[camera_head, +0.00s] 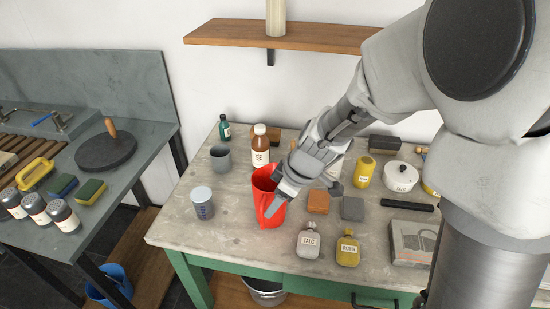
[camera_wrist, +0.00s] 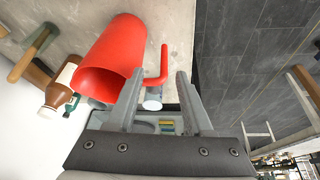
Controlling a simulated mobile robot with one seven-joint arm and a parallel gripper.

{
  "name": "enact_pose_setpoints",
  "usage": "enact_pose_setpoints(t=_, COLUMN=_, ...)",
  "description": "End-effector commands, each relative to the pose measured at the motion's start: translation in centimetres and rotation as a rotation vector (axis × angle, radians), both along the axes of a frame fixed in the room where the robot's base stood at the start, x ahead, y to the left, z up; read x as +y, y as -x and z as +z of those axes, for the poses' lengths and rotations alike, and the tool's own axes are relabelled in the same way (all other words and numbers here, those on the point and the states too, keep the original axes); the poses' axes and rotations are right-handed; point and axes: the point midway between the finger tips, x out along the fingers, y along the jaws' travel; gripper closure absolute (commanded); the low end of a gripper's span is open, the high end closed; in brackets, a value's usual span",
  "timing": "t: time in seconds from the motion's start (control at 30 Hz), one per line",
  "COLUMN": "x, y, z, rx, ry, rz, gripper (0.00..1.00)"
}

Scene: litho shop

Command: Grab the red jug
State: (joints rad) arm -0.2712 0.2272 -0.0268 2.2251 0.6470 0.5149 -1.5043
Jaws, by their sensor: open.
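The red jug (camera_head: 266,197) stands upright on the worktable (camera_head: 175,222), near its middle. In the head view my gripper (camera_head: 278,202) is at the jug's right side and hides part of it. In the wrist view the red jug (camera_wrist: 112,52) lies ahead and to the left, with its open mouth toward the camera. Its handle (camera_wrist: 158,68) shows between the lines of my two fingers. My gripper (camera_wrist: 158,88) is open, with nothing seen held between the fingers. I cannot tell whether a finger touches the jug.
A brown bottle (camera_head: 261,147) stands behind the jug. A pale can (camera_head: 202,203) and a grey cup (camera_head: 221,159) are to its left. Talc (camera_head: 308,243) and rosin (camera_head: 348,248) bottles stand in front right. An orange block (camera_head: 318,202) lies close right.

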Motion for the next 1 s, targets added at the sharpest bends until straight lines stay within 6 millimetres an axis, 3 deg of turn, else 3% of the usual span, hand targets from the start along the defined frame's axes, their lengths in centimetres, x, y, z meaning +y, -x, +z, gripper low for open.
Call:
enact_pose_setpoints(t=0.13, x=0.8, y=-0.4, z=-2.4, rx=0.002, ry=0.001, rz=0.001, gripper=0.49)
enact_pose_setpoints(t=0.43, x=1.7, y=-0.6, z=-4.1, rx=0.001, ry=0.000, rz=0.002, gripper=0.49)
enact_pose_setpoints(t=0.7, x=3.4, y=-0.8, z=-7.5, rx=0.001, ry=0.001, rz=0.000, gripper=0.49)
enact_pose_setpoints(t=1.0, x=3.7, y=-1.0, z=-8.2, rx=-0.002, ry=0.000, rz=0.001, gripper=0.49)
